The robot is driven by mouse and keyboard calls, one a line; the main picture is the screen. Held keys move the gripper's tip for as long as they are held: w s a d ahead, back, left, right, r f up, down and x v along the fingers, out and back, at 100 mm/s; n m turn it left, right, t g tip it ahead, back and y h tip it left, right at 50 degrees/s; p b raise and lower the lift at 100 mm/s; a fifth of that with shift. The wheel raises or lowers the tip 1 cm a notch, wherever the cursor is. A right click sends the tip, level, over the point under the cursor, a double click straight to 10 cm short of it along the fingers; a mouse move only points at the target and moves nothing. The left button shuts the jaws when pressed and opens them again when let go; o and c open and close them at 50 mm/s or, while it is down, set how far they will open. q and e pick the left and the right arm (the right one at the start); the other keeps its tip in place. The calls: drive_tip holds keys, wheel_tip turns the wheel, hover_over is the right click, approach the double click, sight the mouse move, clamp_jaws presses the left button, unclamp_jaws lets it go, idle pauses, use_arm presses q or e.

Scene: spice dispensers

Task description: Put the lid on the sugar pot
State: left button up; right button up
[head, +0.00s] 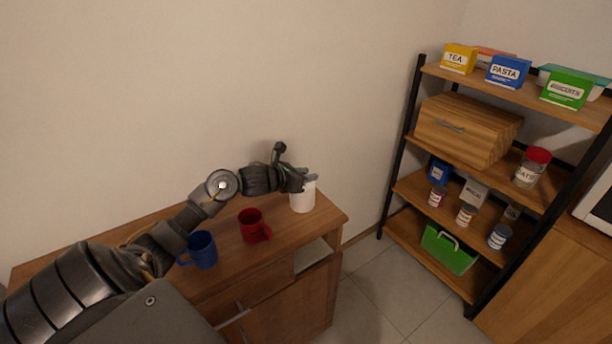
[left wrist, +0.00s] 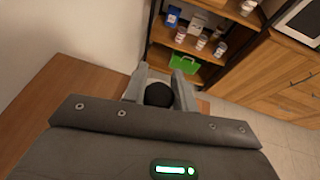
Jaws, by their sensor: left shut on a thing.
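The white sugar pot (head: 303,200) stands upright near the right end of the wooden cabinet top. My left gripper (head: 308,182) is over the pot's top and hides its rim. In the left wrist view my left gripper (left wrist: 160,76) is shut on a dark round thing (left wrist: 158,95), which looks like the lid's knob. The rest of the lid is hidden, so I cannot tell whether it touches the pot. My right gripper is not in view.
A red mug (head: 254,226) and a blue mug (head: 201,250) stand on the cabinet top (head: 300,232), left of the pot and below my left arm. A shelf rack with boxes and jars stands at the right, across a gap of tiled floor.

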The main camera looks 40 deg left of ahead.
use_arm(q)
drive_tip(key=o, duration=1)
drive_tip(key=shift+o, duration=0.2)
drive_tip(key=shift+s, duration=0.1)
drive_tip(key=b+v, duration=0.2)
drive_tip(key=v, duration=0.8)
drive_tip(key=shift+s+r, duration=0.2)
drive_tip(key=shift+s, duration=0.1)
